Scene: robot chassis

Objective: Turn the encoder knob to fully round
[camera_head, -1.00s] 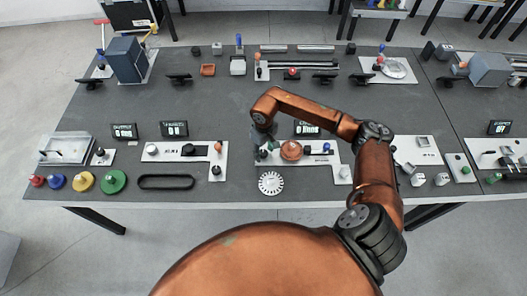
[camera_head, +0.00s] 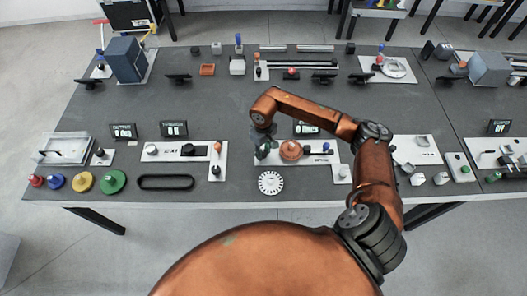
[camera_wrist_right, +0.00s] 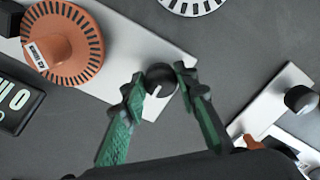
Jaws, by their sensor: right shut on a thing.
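My right gripper (camera_wrist_right: 157,84) has green fingers, shut on the encoder knob (camera_wrist_right: 160,76), a black round knob with a white pointer line. The knob sits on the end of a white plate (camera_wrist_right: 125,60) with one finger on each side of it. In the head view, my right gripper (camera_head: 263,149) reaches down onto the left end of this plate (camera_head: 328,157) from the right arm, and it hides most of the knob. My left gripper is not in view.
An orange slotted disc (camera_wrist_right: 78,50) is on the same plate; a dark display (camera_wrist_right: 14,104) stands beside it. A white slotted dial (camera_head: 270,183) lies in front. Another white plate (camera_head: 167,151) with a black bar is to the left.

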